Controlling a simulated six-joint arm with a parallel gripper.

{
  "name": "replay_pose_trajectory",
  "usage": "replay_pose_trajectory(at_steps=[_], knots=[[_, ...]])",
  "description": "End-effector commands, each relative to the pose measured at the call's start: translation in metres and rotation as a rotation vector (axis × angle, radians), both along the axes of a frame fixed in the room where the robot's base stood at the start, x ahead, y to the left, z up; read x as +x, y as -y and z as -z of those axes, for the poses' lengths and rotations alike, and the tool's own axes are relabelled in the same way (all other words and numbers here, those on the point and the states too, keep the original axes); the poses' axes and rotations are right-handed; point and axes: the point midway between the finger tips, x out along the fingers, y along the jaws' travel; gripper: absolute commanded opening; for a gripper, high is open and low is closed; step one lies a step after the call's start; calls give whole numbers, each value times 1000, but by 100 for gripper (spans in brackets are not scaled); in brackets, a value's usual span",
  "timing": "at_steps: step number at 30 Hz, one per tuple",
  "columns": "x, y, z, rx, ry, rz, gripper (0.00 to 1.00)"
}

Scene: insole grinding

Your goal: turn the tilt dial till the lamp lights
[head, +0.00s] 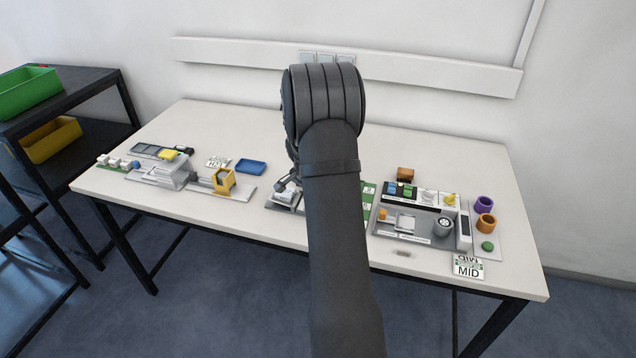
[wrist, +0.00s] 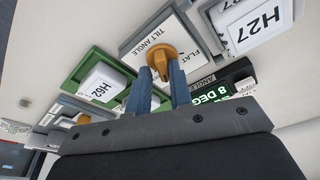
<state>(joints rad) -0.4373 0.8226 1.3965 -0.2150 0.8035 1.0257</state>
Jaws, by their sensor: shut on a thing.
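In the wrist view the orange tilt dial (wrist: 170,56) sits on a white panel (wrist: 139,33) marked TILT ANGLE and FLAT. My gripper (wrist: 164,76) is shut on the dial, one dark finger on each side of it. Beside the panel, a black display (wrist: 212,95) marked ANGLE reads 8 DEG in green digits, partly cut off by my gripper. I cannot make out the lamp in either view. In the head view my arm hides the dial and most of my gripper.
A white block (wrist: 102,87) marked H62 sits in a green holder beside the dial panel, and an H27 card (wrist: 248,27) lies on its other side. On the white table (head: 236,126) stand a grey tray unit (head: 408,236) at right and a yellow fixture (head: 224,181) at left.

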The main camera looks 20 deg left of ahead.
Motion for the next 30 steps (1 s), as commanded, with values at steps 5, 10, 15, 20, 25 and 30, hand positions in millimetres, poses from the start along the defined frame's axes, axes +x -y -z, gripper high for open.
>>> replay_pose_trajectory(at_steps=[5, 10, 15, 20, 25, 30], knots=[[0, 3, 1, -5, -3, 7, 27], [-1, 2, 0, -3, -3, 5, 27], [0, 1, -8, -1, -2, 5, 27], [0, 0, -22, 0, -1, 4, 27], [0, 0, -35, 0, -1, 4, 27], [-1, 0, -49, -1, -1, 3, 27]])
